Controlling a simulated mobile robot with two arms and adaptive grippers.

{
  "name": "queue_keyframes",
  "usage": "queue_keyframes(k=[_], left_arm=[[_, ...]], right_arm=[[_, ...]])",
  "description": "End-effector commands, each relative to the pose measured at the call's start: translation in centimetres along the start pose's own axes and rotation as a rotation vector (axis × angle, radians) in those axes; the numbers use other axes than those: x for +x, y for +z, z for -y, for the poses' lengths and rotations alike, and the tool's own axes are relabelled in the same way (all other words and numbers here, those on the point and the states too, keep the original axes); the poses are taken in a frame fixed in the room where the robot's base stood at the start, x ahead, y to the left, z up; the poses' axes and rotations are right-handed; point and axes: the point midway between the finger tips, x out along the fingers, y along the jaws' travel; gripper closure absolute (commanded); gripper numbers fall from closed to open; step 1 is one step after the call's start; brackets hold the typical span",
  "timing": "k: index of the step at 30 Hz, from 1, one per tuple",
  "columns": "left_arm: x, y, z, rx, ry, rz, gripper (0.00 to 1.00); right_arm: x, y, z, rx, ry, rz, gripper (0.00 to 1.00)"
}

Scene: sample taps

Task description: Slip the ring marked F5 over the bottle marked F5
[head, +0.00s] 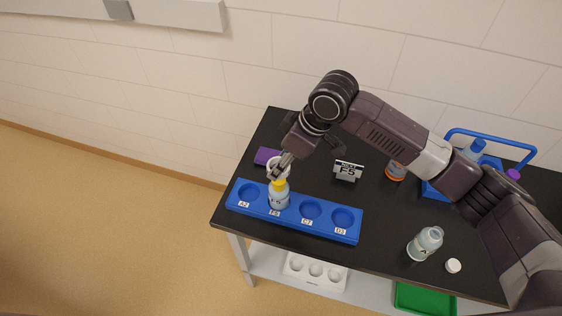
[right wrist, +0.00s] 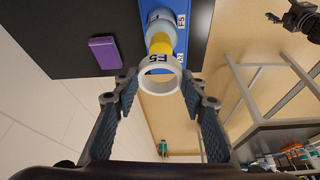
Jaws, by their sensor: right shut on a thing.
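The white ring (right wrist: 160,88) marked F5 is between the fingers of my right gripper (right wrist: 161,90), which is shut on it. The F5 bottle (head: 278,198), clear with a yellow top (head: 279,184), stands upright in the F5 slot of the blue rack (head: 238,206). In the head view my right gripper (head: 279,171) holds the ring just above and behind the yellow top. In the right wrist view the yellow top (right wrist: 160,43) shows just beyond the ring, and floor shows through its opening. A dark gripper (right wrist: 290,18), apparently my left, is small at the top right; its jaws are unclear.
A purple block (head: 266,156) lies behind the rack. A sign reading NEXT F5 (head: 347,170), an orange-banded jar (head: 396,171), another bottle (head: 425,243), a white cap (head: 453,265) and a blue carrier (head: 432,190) stand to the right. Other rack slots look empty.

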Motion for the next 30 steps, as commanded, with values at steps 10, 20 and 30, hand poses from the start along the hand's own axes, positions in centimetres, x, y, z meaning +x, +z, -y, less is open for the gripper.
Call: queue_keyframes(k=[10,20,30], left_arm=[[3.3,0.1,-0.3,-0.001,0.003,-0.002,0.42],[2.8,0.0,-0.8,0.001,0.008,-0.004,0.42],[2.8,-0.1,-0.8,0.002,0.008,-0.005,0.42]], right_arm=[[2.5,1.1,0.0,0.000,0.001,0.000,0.76],[4.4,1.9,0.1,0.001,-0.001,0.001,0.76],[5.0,2.0,0.0,0.000,0.000,0.000,0.76]])
